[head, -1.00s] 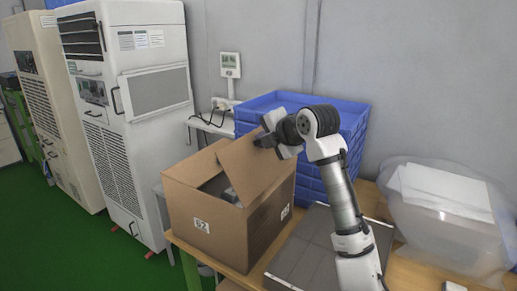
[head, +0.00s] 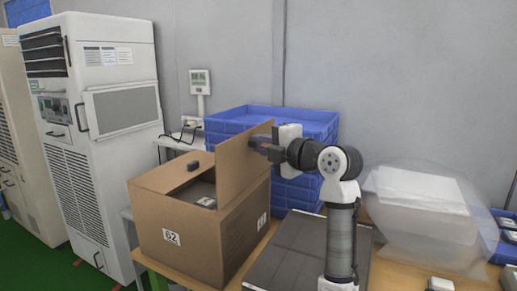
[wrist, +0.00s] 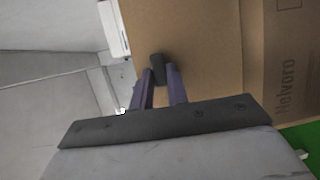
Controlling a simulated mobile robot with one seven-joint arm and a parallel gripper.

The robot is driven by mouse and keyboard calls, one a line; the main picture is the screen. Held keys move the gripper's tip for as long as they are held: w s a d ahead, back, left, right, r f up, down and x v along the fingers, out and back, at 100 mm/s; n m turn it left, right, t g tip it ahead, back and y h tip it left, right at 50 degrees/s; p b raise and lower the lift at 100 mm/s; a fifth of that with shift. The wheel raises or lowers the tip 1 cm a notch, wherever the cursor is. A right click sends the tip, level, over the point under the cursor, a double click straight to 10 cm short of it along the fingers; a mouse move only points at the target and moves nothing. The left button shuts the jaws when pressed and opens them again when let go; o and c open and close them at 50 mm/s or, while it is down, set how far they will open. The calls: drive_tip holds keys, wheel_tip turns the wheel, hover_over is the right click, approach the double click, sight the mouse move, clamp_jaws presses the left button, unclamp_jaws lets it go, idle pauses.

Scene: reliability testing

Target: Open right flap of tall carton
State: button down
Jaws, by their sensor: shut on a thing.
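The tall brown carton (head: 178,222) stands on the wooden table in the head view, with its top partly open. Its right flap (head: 238,172) stands about upright along the right side. My gripper (head: 262,144) is shut on the upper part of this flap, coming from the right. In the wrist view the fingers (wrist: 160,82) are at the broad brown flap (wrist: 190,35), and the printed carton side (wrist: 285,65) is at the right. The exact grip on the edge is partly hidden.
Stacked blue crates (head: 300,185) stand behind the carton. Dark items (head: 206,202) show inside the carton. A white cabinet (head: 105,130) is at left.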

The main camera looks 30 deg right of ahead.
drive_tip(key=shift+f, duration=0.3)
drive_tip(key=c, duration=1.4)
unclamp_jaws()
drive_tip(key=shift+s+r, duration=0.1)
drive_tip(key=b+v, duration=0.2)
drive_tip(key=v, duration=1.1)
drive_tip(key=shift+s+d+r, duration=0.15)
drive_tip(key=shift+s, duration=0.15)
